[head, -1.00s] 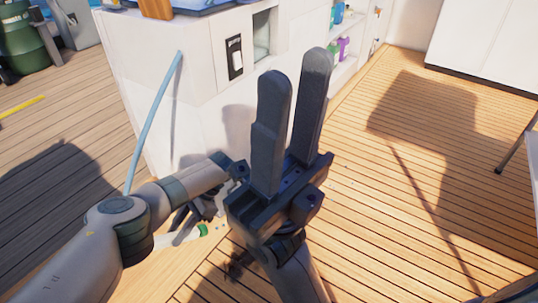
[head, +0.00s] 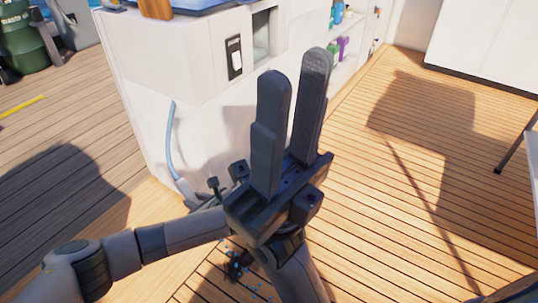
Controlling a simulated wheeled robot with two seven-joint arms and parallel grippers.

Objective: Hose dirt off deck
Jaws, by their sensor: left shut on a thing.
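The light blue hose (head: 171,140) rises in a curve in front of the white cabinet. Its lower end runs down to my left gripper (head: 222,188), which is shut on it. My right gripper and forearm hide most of the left gripper and the hose's nozzle. My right gripper (head: 297,66) points up in the middle of the view, its two fingers apart and nothing between them. A dark patch of dirt (head: 238,266) lies on the wooden deck (head: 420,200), just left of my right forearm. Small blue water drops (head: 252,288) show around it.
The white cabinet (head: 140,60) stands behind both grippers, with a switch panel (head: 234,58) and shelves of bottles (head: 343,47). A green barrel (head: 22,42) is at the far left. The deck on the right is mostly clear.

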